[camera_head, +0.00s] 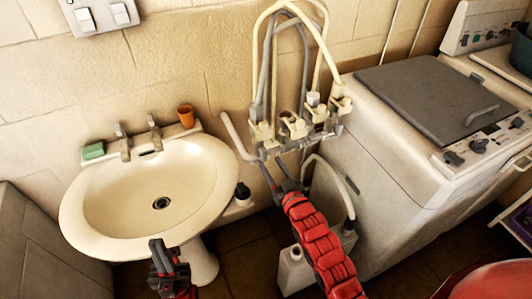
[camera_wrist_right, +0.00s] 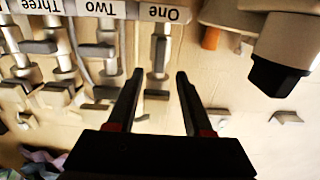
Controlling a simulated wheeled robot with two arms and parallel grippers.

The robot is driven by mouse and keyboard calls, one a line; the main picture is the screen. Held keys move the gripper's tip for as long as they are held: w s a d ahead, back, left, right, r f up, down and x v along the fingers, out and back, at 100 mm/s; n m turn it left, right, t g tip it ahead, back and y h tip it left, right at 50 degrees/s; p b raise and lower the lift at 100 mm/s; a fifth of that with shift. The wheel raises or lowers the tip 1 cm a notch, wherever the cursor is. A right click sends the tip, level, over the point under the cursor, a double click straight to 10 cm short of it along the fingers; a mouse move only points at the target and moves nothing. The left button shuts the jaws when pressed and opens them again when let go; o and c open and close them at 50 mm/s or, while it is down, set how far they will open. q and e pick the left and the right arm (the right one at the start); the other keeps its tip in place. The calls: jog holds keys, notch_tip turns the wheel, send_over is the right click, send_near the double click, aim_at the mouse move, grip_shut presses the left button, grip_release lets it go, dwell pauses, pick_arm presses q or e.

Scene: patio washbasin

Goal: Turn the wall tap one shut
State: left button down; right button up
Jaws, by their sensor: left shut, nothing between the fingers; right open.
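The wall tap one (camera_head: 262,131) is the leftmost of several pale taps on the wall right of the basin. In the right wrist view, which is upside down, the tap (camera_wrist_right: 160,50) hangs by the label "One", with its grey lever between or just beyond my fingers. My right gripper (camera_head: 273,164) is open just below the tap row; its two fingers (camera_wrist_right: 160,76) are spread either side of the tap's line. I cannot tell whether they touch it. My left gripper (camera_head: 158,246) is shut and empty at the front of the basin.
The washbasin (camera_head: 100,226) is at left, with a green soap (camera_head: 93,151) and an orange cup (camera_head: 186,116) on its rim. A washing machine (camera_head: 385,165) stands close on the right. Hoses (camera_head: 258,60) rise above the taps. A white canister (camera_head: 295,270) stands below.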

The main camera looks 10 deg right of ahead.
aim_at(265, 155)
jog(key=shift+p+x, duration=0.4)
jog(key=shift+x, duration=2)
grip_shut()
